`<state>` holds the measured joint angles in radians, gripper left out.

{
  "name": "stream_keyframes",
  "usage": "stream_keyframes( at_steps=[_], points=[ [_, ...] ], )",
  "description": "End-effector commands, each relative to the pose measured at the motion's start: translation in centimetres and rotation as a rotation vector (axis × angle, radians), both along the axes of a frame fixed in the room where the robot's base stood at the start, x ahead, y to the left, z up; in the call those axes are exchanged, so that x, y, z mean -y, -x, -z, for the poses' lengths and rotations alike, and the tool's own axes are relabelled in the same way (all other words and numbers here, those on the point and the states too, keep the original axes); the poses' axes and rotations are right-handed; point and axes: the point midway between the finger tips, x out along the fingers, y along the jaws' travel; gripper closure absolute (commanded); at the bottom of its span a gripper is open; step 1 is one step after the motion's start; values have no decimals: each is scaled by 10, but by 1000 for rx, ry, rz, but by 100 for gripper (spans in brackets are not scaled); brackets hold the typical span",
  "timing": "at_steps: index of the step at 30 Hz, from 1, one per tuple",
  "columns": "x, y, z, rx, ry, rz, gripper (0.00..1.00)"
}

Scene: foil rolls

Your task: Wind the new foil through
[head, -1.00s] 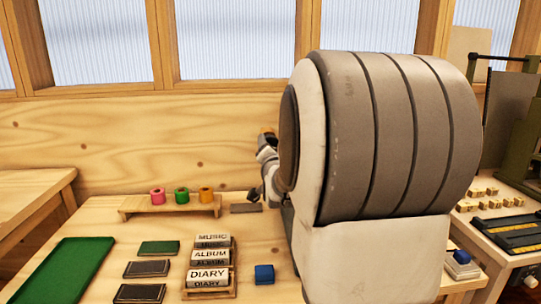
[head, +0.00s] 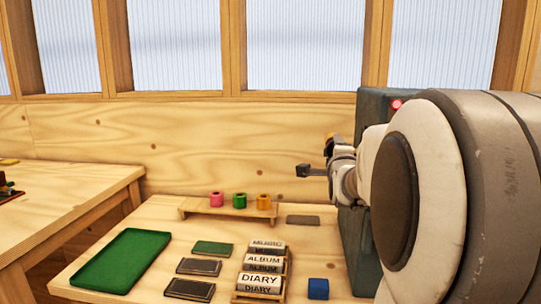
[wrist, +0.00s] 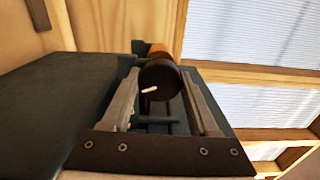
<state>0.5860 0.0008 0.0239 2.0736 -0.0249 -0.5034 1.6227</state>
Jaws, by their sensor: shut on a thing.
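The dark teal machine (head: 372,110) stands on the table, partly hidden behind my arm, with a red light (head: 396,104) near its top. In the wrist view its dark side (wrist: 60,110) fills the left. A black round knob (wrist: 160,82) with a white mark sits between my fingers. An orange-copper roll (wrist: 157,49) shows just behind the knob. My gripper (wrist: 161,76) is shut on the knob, one finger on each side. In the head view my gripper (head: 336,152) is small beside the machine. The foil's path inside the machine is hidden.
Pink (head: 216,199), green (head: 239,200) and orange (head: 263,201) rolls stand on a wooden rack. In front lie a green tray (head: 122,262), several dark and green flat pieces, lettered blocks (head: 262,279) and a blue block (head: 318,288). Another table (head: 70,190) stands at left.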

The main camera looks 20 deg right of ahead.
Motion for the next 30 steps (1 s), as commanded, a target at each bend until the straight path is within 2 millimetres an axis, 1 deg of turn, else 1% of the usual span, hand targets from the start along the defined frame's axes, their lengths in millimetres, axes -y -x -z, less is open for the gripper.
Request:
stream_keyframes(
  at_steps=[9,23,24,28,30],
  points=[
    [0,0,-1,49,-74,0,95],
    [0,0,-2,54,-83,-1,95],
    [0,0,-2,54,-83,-1,32],
    [0,0,-1,53,-82,0,9],
    [0,0,-1,53,-82,0,9]
  ],
)
